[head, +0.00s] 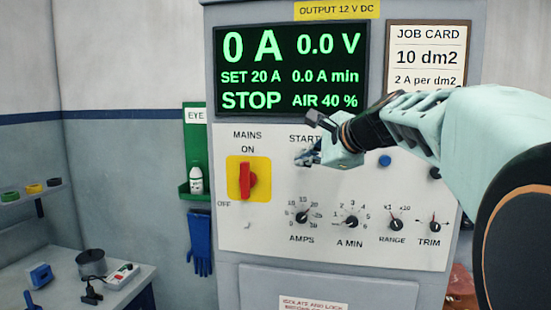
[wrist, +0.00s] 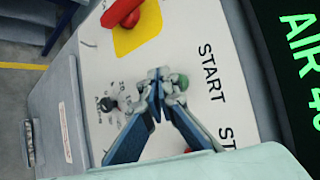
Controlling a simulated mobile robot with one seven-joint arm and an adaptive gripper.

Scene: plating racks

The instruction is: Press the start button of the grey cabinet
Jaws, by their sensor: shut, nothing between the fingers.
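The grey cabinet (head: 340,275) stands in front of me with a white control panel. Its green start button (wrist: 182,83) shows in the wrist view below the START label (head: 303,138). My gripper (head: 303,158) is shut and empty. In the wrist view its fingertips (wrist: 157,84) appear right beside the green button and overlap its edge; I cannot tell whether they touch it. In the head view the gripper hides the button. The display (head: 290,68) reads STOP, 0 A and 0.0 V.
A red mains switch (head: 248,182) on a yellow plate is left of the gripper. Several black knobs, including the AMPS knob (head: 302,217), sit below. A red button (wrist: 188,150) shows partly behind a finger. A blue glove (head: 200,245) hangs at left.

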